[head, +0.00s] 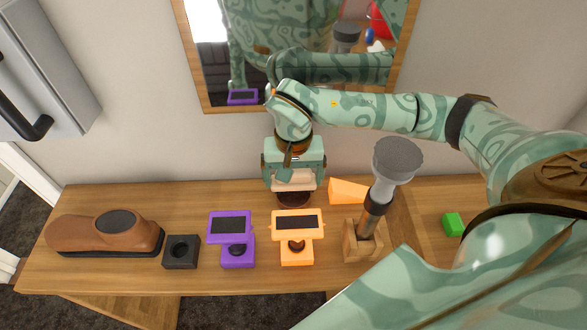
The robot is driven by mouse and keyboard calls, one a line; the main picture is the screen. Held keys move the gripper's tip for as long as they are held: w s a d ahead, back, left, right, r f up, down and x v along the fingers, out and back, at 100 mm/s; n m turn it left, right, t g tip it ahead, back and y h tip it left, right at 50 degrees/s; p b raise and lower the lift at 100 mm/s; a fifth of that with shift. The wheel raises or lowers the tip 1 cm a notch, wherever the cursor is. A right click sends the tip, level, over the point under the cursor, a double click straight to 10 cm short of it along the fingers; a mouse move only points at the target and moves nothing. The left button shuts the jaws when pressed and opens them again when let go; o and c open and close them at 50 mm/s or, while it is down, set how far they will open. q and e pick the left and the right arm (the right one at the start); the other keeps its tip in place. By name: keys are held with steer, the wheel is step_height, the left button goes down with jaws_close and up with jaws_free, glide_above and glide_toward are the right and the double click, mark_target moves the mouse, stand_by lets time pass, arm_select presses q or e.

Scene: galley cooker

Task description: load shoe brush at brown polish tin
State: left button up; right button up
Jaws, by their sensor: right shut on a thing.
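My right gripper (293,172) reaches down from above at the back of the bench, in front of the wall. It is shut on a pale tan block that looks like the shoe brush (292,181). The brush's underside is hard to see. A dark brown round thing, probably the brown polish tin (294,199), shows directly below it. I cannot tell whether brush and tin touch. My left gripper is not in view.
On the wooden bench (100,277) stand a brown shoe (85,236), a black block (181,252), purple (238,256) and orange (297,256) stands, an orange wedge (347,190), a grey-topped tool (397,160) in a wooden holder, and a green cube (453,224). A mirror (190,60) hangs behind.

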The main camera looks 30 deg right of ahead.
steer(key=shift+f, duration=0.45)
stand_by(0.3)
steer(key=shift+s+f, duration=0.1)
stand_by(1.2)
step_height(320, 180, up, 7)
steer(key=p, duration=0.6)
steer(key=shift+p, duration=0.3)
stand_by(0.5)
